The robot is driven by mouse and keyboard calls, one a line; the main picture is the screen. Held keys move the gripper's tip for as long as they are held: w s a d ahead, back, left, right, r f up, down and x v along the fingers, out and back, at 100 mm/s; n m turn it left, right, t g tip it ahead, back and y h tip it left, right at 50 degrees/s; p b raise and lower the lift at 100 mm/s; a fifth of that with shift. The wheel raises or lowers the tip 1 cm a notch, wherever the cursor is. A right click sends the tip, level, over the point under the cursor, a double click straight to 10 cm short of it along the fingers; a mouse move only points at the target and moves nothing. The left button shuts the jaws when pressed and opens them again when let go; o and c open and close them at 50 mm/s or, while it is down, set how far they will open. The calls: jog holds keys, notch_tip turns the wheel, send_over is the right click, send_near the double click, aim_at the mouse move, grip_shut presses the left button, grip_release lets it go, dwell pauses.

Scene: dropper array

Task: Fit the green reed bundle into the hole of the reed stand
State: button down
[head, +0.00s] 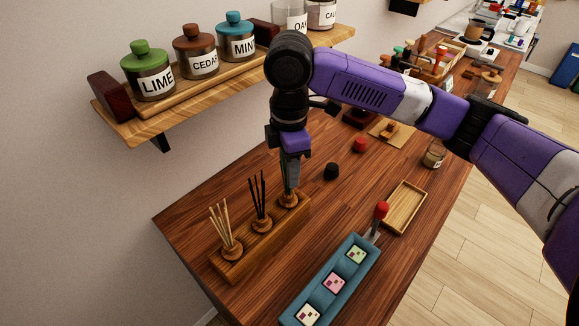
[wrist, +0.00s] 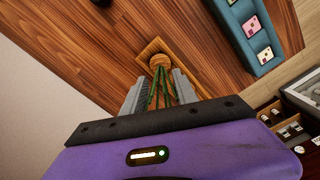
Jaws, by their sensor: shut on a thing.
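My gripper (head: 290,172) is over the far right end of the wooden reed stand (head: 233,264), pointing down. It is shut on the green reed bundle (wrist: 160,92), whose reeds run between the fingers in the wrist view. In the head view the green reeds (head: 287,185) show just below the fingers, at the right-hand hole collar of the stand. The lower ends meet the round wooden collar (wrist: 160,61); how deep they sit is hidden. A tan reed bundle (head: 221,224) and a black reed bundle (head: 259,195) stand in the other two holes.
A blue tray (head: 297,299) with patterned blocks and a red-knobbed lever (head: 380,212) lie right of the stand. An empty wooden tray (head: 404,207), a black cap (head: 331,171) and a red cap (head: 360,145) are farther back. A wall shelf (head: 118,127) holds labelled jars.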

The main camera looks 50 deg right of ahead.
jog(key=c, duration=0.9)
grip_release()
jog(key=shift+r, duration=0.1)
notch_tip(320, 180, up, 7)
jog(key=shift+r+b, duration=0.15)
jog(key=shift+b, duration=0.25)
jog(key=shift+r, duration=0.15)
